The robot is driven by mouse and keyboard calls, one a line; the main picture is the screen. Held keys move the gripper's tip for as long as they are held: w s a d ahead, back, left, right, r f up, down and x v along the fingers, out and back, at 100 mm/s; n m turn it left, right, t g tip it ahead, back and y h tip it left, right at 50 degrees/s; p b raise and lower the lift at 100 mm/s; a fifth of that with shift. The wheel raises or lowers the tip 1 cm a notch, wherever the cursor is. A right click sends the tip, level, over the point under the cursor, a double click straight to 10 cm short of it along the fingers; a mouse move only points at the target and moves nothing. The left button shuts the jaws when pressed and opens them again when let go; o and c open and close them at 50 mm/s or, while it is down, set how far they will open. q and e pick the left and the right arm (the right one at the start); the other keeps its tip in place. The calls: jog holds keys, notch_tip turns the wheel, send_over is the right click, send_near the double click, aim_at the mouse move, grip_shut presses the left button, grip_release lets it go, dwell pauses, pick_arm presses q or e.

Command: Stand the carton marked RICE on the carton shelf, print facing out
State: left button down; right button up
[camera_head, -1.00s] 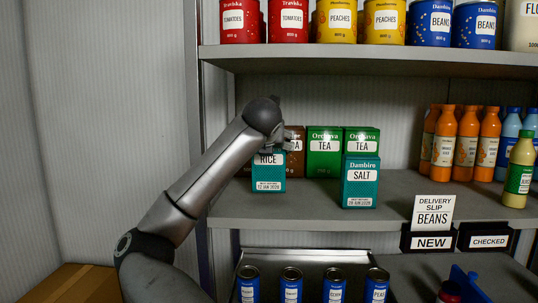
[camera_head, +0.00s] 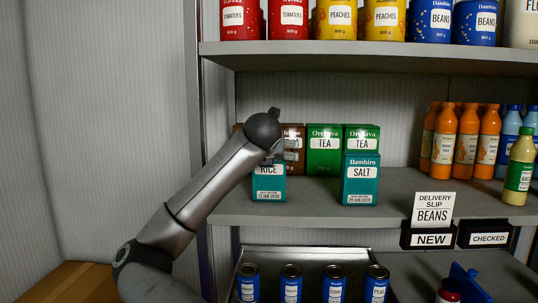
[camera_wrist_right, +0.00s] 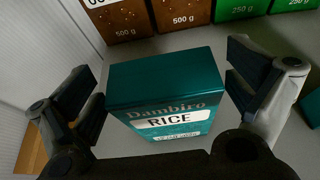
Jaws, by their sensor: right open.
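The teal carton marked RICE (camera_head: 269,188) stands upright near the front edge of the carton shelf (camera_head: 320,212), print facing out. It also shows in the right wrist view (camera_wrist_right: 165,95), with its top and its printed front visible. My right gripper (camera_head: 272,157) is at the carton's upper part in the head view and hides part of its top. In the right wrist view its open fingers (camera_wrist_right: 165,90) are spread on either side of the carton, with gaps visible. My left gripper is not in view.
A teal SALT carton (camera_head: 361,182) stands to the right. Green TEA cartons (camera_head: 324,150) and brown cartons (camera_head: 293,140) stand behind. Orange bottles (camera_head: 467,138) are further right. A tray (camera_head: 300,250) with several blue cans is below. Shelf between RICE and SALT is clear.

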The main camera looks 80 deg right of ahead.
jog(key=shift+r, duration=0.1)
jog(key=shift+r+p, duration=0.2)
jog(key=shift+p, duration=0.15)
jog(key=b+v, duration=0.2)
jog(key=v, duration=1)
jog(key=shift+f, duration=0.2)
